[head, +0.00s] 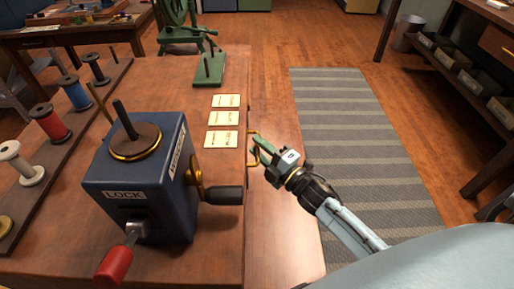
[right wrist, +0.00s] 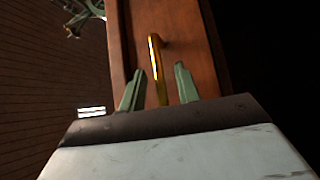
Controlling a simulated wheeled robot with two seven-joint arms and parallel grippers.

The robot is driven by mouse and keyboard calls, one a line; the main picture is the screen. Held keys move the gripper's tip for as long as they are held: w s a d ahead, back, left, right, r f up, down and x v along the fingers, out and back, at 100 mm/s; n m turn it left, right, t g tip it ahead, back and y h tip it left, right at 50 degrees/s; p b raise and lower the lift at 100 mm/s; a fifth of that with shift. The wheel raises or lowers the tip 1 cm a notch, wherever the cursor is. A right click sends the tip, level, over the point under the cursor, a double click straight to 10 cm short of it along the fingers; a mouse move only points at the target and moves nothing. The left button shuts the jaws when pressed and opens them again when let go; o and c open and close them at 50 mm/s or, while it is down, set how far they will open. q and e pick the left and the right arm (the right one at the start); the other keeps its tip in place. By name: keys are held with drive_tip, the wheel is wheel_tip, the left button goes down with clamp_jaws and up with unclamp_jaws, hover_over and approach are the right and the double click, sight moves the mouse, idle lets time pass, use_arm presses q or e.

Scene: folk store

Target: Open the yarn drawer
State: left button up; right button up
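The drawer's brass handle (head: 254,133) shows at the right side of the wooden table, beside my right gripper (head: 262,151). In the right wrist view the handle (right wrist: 156,68) stands out from a reddish-brown wooden front (right wrist: 186,38). The green fingers of my right gripper (right wrist: 160,88) are apart, one on each side of the handle's near end. I see a gap on both sides, wider on the right, and cannot see a firm grip. The drawer's edges are mostly hidden below the tabletop in the head view. My left gripper is not in view.
A blue lock box (head: 138,195) with a red lever and dark side crank stands on the table (head: 215,255), near the handle. Three cards (head: 223,118) and a green stand (head: 210,70) lie beyond. Spools line the left. A striped rug (head: 350,130) covers open floor to the right.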

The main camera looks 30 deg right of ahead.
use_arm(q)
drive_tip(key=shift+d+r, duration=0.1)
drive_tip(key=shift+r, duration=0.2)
use_arm(e)
drive_tip(key=shift+w+a, duration=0.2)
drive_tip(key=shift+w, duration=0.3)
clamp_jaws()
drive_tip(key=shift+d, duration=0.1)
